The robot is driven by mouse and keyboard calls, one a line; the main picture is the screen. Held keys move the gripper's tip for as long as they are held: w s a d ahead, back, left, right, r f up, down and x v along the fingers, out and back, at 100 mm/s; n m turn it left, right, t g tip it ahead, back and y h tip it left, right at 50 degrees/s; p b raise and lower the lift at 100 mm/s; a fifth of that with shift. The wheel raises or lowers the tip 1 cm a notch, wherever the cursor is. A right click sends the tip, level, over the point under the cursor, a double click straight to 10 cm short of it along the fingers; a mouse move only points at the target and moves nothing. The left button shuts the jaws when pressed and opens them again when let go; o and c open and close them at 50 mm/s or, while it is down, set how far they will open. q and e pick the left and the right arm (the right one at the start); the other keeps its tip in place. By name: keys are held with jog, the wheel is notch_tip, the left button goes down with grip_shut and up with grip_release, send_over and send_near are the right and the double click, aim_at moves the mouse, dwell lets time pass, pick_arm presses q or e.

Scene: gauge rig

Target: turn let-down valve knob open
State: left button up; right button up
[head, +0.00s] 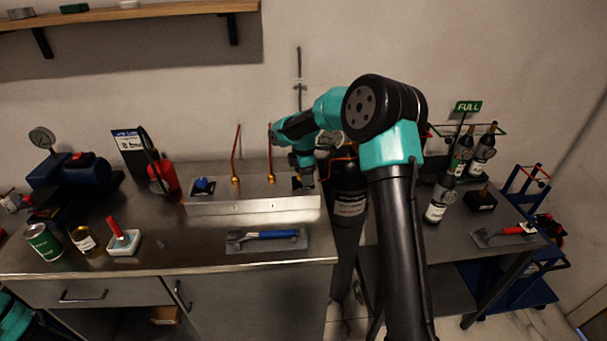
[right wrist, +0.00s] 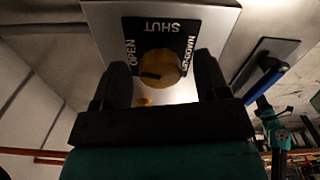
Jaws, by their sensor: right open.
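The let-down valve knob (right wrist: 163,66) is a round brass-yellow disc in the right wrist view. It sits on a black plate lettered OPEN on the left and SHUT along the top; the right-hand word is partly hidden. A short dark mark on the knob lies on its lower left part. My right gripper (right wrist: 161,82) is open, with one finger on each side of the knob; contact cannot be told. In the head view my right gripper (head: 303,182) is over the right end of the metal box (head: 253,206) and hides the knob. My left gripper is out of view.
A blue knob (head: 203,186) and copper pipes rise from the box. A blue-handled wrench (head: 272,235) lies on a mat in front. A dark cylinder (head: 349,205) stands right of the box. A red bottle (head: 165,178), cans and a blue pump (head: 80,170) stand to the left.

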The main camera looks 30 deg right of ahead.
jog(key=shift+r, duration=0.1)
notch_tip(320, 180, up, 17)
jog(key=shift+r, duration=0.15)
dwell(0.6)
